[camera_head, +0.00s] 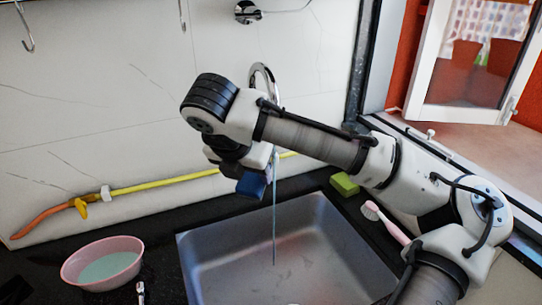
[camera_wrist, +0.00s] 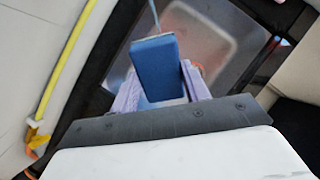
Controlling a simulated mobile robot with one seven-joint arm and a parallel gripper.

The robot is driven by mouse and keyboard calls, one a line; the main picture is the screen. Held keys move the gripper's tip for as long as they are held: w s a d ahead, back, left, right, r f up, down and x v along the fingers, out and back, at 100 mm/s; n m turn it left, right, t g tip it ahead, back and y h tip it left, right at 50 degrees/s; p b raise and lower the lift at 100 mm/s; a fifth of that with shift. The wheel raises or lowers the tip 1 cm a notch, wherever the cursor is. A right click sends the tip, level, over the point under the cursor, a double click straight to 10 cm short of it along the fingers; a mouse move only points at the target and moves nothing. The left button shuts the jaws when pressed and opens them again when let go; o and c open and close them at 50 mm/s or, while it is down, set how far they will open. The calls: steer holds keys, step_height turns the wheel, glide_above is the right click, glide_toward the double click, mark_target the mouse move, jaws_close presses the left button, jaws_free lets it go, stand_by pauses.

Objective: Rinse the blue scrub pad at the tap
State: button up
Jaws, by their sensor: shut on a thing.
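The blue scrub pad (camera_head: 251,186) is held in my gripper (camera_head: 258,174), high over the back left of the sink. In the wrist view the pad (camera_wrist: 157,66) sits between the two lilac fingers of my gripper (camera_wrist: 160,88), which are shut on it. The tap (camera_head: 262,76) is mostly hidden behind my arm. A thin water stream (camera_head: 274,225) falls beside the pad's right side into the sink (camera_head: 225,265). In the wrist view the stream (camera_wrist: 155,14) meets the pad's far edge; I cannot tell whether it touches it.
A pink bowl (camera_head: 72,268) of pale green liquid stands left of the sink. A green sponge (camera_head: 344,184) and a pink brush (camera_head: 385,220) lie on the right rim, close under my arm. A yellow hose (camera_head: 160,184) runs along the wall. An open window is at right.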

steer(key=s+r+p, duration=0.1)
steer(key=s+a+r+p, duration=0.1)
steer(key=s+r+p, duration=0.1)
steer(key=s, duration=0.1)
steer(key=shift+a+r, duration=0.3)
steer(key=shift+a, duration=0.1)
steer(key=shift+f, duration=0.1)
stand_by(0.5)
